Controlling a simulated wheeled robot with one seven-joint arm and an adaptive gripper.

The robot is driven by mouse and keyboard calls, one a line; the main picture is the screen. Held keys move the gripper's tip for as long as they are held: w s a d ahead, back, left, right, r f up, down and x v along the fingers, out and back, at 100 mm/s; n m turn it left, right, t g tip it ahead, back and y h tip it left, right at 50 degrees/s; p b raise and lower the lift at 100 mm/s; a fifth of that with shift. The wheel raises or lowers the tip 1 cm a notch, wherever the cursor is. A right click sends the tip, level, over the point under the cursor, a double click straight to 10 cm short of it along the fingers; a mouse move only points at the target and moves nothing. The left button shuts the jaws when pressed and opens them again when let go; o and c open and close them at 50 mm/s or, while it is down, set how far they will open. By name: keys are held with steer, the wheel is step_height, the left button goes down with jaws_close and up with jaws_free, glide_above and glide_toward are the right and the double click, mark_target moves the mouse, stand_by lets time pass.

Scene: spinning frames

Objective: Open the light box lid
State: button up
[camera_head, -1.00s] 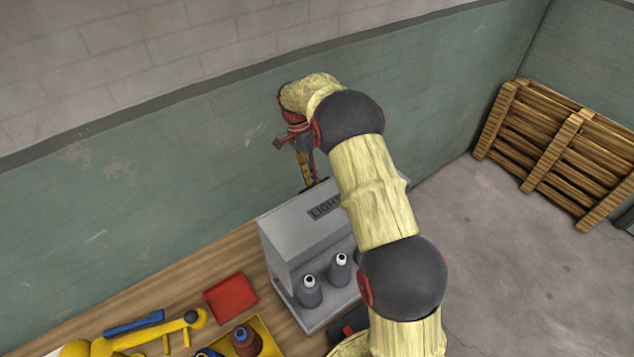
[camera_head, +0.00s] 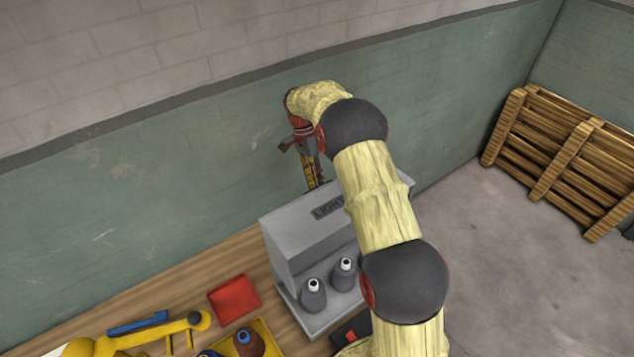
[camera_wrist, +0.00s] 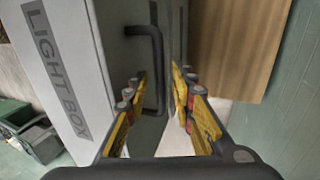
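The grey light box (camera_head: 290,240) stands on the wooden bench, its label on top partly hidden by my arm. In the wrist view the light box (camera_wrist: 60,60) shows its "LIGHT BOX" label on the left and a dark bar handle (camera_wrist: 158,55) on the face beside it. My gripper (camera_head: 314,186) is at the back edge of the box, next to the wall. In the wrist view my gripper (camera_wrist: 160,95) is open, with its yellow fingers on either side of the handle's lower part. I cannot tell whether a finger touches it. The lid looks closed.
The green wall (camera_head: 130,205) is close behind my gripper. A wooden pallet (camera_head: 560,155) leans far right.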

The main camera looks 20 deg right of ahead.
steer(key=shift+w, duration=0.1)
steer(key=v, duration=1.2)
stand_by(0.4)
